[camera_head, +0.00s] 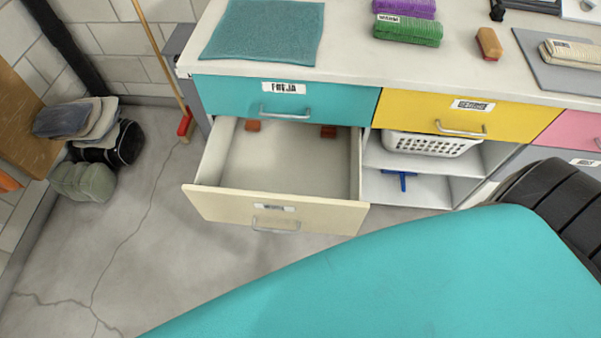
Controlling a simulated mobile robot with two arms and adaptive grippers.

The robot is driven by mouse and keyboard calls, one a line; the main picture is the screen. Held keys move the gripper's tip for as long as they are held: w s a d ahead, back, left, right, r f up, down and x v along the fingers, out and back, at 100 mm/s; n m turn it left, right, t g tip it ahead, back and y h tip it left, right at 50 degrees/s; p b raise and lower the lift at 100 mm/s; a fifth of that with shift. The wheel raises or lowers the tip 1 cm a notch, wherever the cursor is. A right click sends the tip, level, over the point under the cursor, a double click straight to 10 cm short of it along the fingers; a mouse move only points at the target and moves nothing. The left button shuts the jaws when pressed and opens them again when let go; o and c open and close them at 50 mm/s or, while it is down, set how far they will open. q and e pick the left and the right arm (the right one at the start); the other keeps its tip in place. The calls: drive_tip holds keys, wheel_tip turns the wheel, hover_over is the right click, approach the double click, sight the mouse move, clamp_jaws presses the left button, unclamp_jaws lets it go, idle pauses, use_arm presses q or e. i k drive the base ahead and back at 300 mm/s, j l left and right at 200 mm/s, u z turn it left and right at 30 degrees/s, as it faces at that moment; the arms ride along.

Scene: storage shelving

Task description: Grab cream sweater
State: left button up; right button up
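No garment that I can clearly tell as a cream sweater shows. A stack of folded items (92,118) at the left includes pale, cream-like layers under a grey-blue one. A cream folded item with a label (572,54) lies on a grey mat (550,76) at the right end of the countertop; I cannot tell whether it is a sweater. A cream-fronted drawer (222,208) is pulled open below the turquoise drawer, with two small reddish-brown pieces at its back and its floor otherwise bare. Neither of my grippers is in view.
Turquoise (230,92) and yellow (420,108) drawers are shut. A teal cloth (265,30) and green and purple folded items (407,28) lie on the countertop. A white basket (430,144) stands on a shelf. A large turquoise surface (430,270) blocks the lower right.

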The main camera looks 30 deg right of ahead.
sight(553, 51)
drive_tip(key=z, duration=2.4)
drive_tip(key=i+l+z, duration=0.25)
drive_tip(key=i, duration=0.15)
